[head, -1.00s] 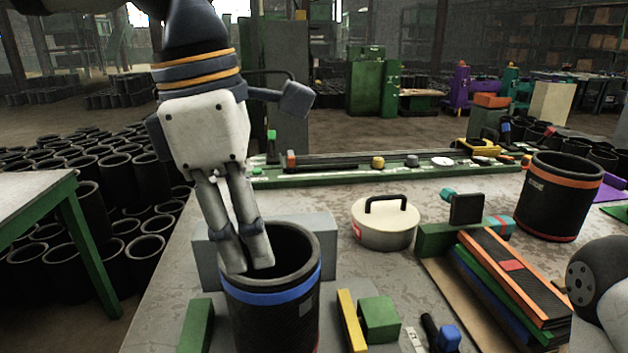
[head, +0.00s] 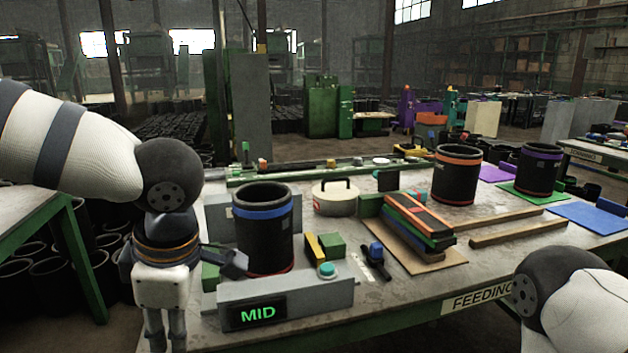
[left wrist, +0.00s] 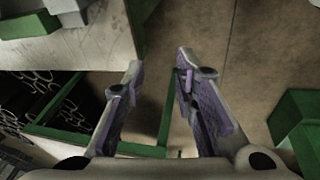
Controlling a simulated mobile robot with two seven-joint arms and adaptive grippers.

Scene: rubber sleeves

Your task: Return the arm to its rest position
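My left gripper (head: 163,338) hangs pointing down at the near left edge of the table, its fingertips cut off by the bottom of the head view. In the left wrist view the gripper (left wrist: 160,95) is open and empty, with floor showing between its fingers. A black sleeve with a blue band (head: 264,240) stands upright on the table, to the right of the gripper and apart from it. My right arm shows at the lower right of the head view, but its gripper is out of view.
A grey box with a green MID display (head: 330,300) stands at the table's front edge, right of my left gripper. A green-framed side table (head: 30,215) is at the left. A lidded white pot (head: 335,203) and orange-banded sleeve (head: 456,180) stand further back.

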